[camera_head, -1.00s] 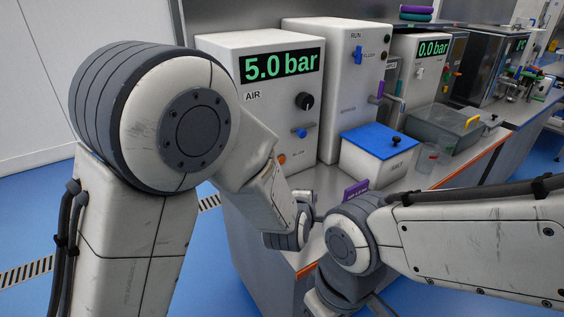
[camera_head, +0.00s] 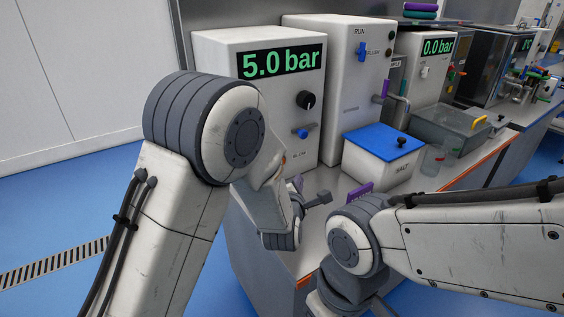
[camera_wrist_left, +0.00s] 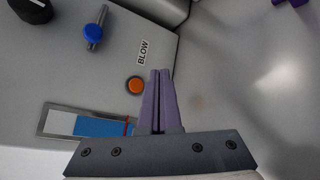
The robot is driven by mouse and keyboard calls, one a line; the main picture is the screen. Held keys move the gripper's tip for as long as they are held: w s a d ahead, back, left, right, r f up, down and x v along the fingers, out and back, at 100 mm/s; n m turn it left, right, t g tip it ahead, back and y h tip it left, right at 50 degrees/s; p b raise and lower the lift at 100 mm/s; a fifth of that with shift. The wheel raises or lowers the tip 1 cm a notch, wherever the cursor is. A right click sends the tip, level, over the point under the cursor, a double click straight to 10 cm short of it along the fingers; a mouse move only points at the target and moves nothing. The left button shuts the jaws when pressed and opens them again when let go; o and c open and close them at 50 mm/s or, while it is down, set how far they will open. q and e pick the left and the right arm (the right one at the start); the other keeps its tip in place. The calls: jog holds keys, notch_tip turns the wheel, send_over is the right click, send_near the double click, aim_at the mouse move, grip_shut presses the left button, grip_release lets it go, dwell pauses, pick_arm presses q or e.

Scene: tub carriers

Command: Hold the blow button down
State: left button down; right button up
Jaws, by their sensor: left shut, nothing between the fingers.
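The white air unit (camera_head: 210,55) shows 5.0 bar on its display. In the left wrist view, the orange blow button (camera_wrist_left: 135,86) sits on its panel (camera_wrist_left: 60,80) below the BLOW label (camera_wrist_left: 143,52). My left gripper (camera_wrist_left: 160,72) is shut and empty, its purple fingers together. Its tips are just right of the button in that view and do not cover it. I cannot tell how far they are from the panel. In the head view the left gripper (camera_head: 297,184) is in front of the unit, and my left arm mostly hides the button. My right gripper is out of view.
A black knob (camera_head: 306,100) and a blue-tipped lever (camera_head: 300,134) are above the button. A salt box (camera_head: 370,165) with a blue lid and a purple plate (camera_head: 358,193) stand to the right. My right arm crosses the front of the bench.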

pick_arm(q)
jog(key=w+a, duration=0.1)
jog(key=w, duration=0.1)
jog(key=w+a, duration=0.1)
jog(key=shift+w+a, duration=0.75)
jog(key=shift+w, duration=0.15)
jog(key=shift+b, duration=0.35)
dwell(1.1)
jog(key=shift+w+a, duration=0.2)
jog(key=shift+w, duration=0.1)
jog(key=shift+w+a+b, duration=0.35)
jog(key=shift+w+b, duration=0.05)
dwell(1.8)
